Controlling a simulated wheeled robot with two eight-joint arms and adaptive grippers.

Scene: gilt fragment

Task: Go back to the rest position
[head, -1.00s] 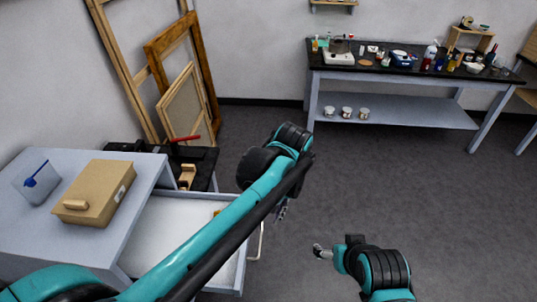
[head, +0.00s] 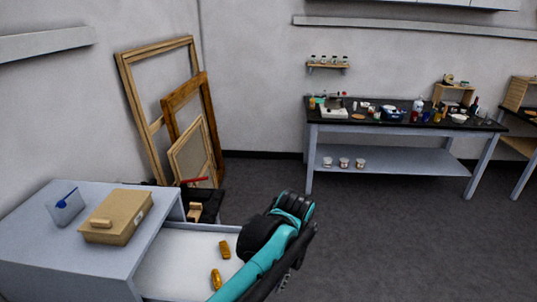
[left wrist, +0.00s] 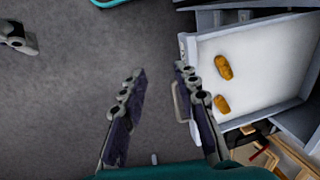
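My left gripper (left wrist: 160,85) is open and empty over the grey floor, beside the handle of the open drawer (left wrist: 265,70). In the head view its fingers (head: 284,281) show only in small part behind my teal arm, right of the drawer (head: 160,258). Two golden-brown fragments lie apart on the drawer's white floor: one farther back (head: 224,249) and one nearer (head: 215,279). What looks like a small part of my right gripper (left wrist: 18,38) shows at the left wrist view's upper left edge; its opening cannot be told. The right arm is outside the head view.
The drawer sticks out from a grey cabinet (head: 50,258) holding a cardboard-coloured box (head: 118,215) and a clear container (head: 66,207). Wooden frames (head: 158,85) lean on the wall. A cluttered workbench (head: 400,128) stands at the back. The floor between is clear.

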